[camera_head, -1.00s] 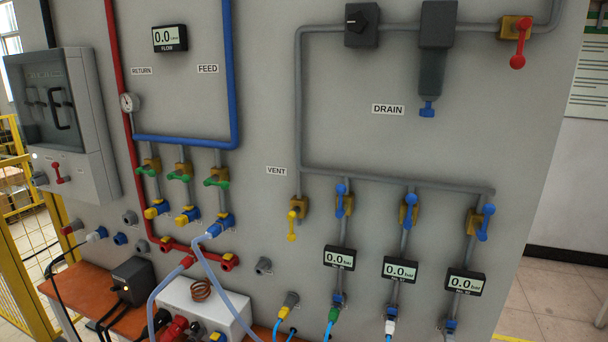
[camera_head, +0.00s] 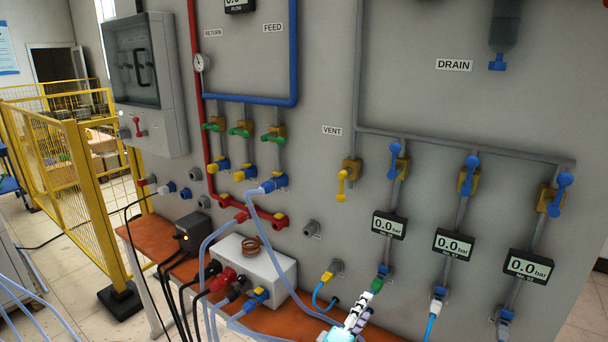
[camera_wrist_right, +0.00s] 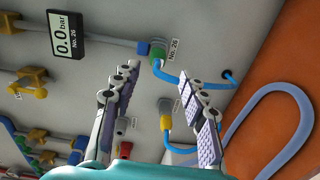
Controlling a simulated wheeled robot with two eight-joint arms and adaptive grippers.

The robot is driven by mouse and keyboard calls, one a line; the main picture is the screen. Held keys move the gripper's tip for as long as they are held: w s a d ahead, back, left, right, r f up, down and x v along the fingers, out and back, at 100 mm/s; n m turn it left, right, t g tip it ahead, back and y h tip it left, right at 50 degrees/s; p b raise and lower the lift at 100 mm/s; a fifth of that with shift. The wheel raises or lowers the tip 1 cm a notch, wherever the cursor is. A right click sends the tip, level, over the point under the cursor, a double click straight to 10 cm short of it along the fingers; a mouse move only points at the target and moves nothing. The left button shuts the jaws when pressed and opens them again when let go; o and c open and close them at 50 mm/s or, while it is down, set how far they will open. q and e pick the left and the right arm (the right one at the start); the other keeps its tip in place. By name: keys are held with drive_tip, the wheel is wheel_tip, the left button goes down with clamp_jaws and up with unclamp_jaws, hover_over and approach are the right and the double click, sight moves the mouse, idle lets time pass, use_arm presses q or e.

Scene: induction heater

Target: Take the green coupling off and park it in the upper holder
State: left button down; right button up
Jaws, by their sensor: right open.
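The green coupling (camera_head: 377,285) sits on the pipe end below the leftmost of the three lower 0.0 bar gauges, with a blue hose. It also shows in the right wrist view (camera_wrist_right: 157,54), beyond the fingertips. My right gripper (camera_head: 356,318) is open, just below the coupling in the head view. The upper holder (camera_head: 312,228) appears to be the empty grey stub on the panel. My left gripper is out of view.
A yellow coupling (camera_head: 327,277) with a blue hose sits in the lower holder (camera_head: 337,267), near the right gripper. A white-tipped blue hose (camera_head: 435,307) hangs on the middle pipe. A white box (camera_head: 270,262) with a copper coil stands on the orange bench (camera_head: 153,232).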

sight(373, 292)
drive_tip(key=shift+a, duration=0.25)
drive_tip(key=shift+x, duration=4.55)
drive_tip(key=shift+r, duration=0.1)
clamp_jaws()
drive_tip(key=shift+s+a, duration=0.1)
